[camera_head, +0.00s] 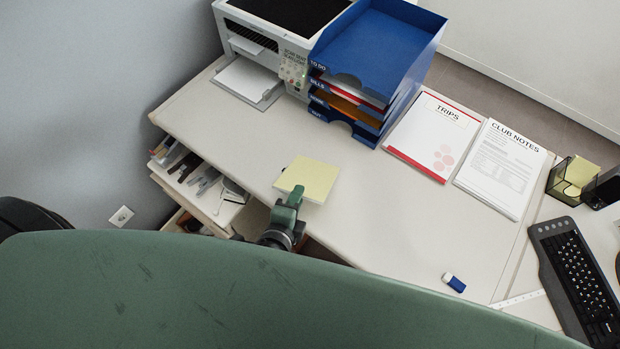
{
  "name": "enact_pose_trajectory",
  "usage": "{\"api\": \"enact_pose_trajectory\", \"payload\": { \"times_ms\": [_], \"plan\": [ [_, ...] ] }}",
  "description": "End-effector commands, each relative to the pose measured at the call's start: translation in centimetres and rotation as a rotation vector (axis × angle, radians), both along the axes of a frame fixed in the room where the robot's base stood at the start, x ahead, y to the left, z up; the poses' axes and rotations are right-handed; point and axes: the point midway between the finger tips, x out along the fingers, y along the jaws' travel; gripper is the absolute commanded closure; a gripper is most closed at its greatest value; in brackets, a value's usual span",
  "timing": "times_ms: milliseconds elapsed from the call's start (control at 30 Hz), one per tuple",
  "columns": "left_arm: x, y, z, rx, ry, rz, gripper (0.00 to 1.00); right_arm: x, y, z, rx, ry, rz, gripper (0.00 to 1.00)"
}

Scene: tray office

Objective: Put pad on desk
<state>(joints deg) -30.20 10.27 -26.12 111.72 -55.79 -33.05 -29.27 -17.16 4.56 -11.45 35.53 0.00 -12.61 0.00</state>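A square pale yellow pad (312,177) shows in the head view at the near left edge of the white desk (385,225). My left gripper (292,197), green and dark, is at the pad's near edge, with a finger lying over that edge; it appears shut on the pad. The lower finger is hidden. The pad lies roughly flat over the desk's edge; I cannot tell whether it touches the desktop. My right gripper is not in view.
Blue stacked trays (384,47) and a white printer (262,52) stand at the back. Two documents, Trips (434,136) and Club Notes (500,168), lie right of them. An eraser (454,283) and keyboard (577,280) are at the right. The desk's middle is clear. An open drawer (205,190) is below left.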

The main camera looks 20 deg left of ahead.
Motion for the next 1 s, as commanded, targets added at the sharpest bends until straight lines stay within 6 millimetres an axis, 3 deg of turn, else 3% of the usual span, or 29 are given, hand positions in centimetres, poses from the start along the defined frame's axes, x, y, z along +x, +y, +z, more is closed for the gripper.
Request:
{"api": "enact_pose_trajectory", "payload": {
  "times_ms": [300, 733, 1000],
  "plan": [
    [-3.0, 0.0, 1.7, -0.001, 0.001, 0.0, 0.79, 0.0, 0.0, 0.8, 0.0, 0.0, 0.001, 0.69],
    [-3.4, 0.0, 2.2, -0.001, 0.0, 0.0, 0.79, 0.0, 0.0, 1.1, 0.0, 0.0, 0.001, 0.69],
    [-4.8, 0.0, 6.7, -0.001, 0.002, 0.002, 0.79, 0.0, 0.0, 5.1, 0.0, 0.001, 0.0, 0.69]
  ]
}}
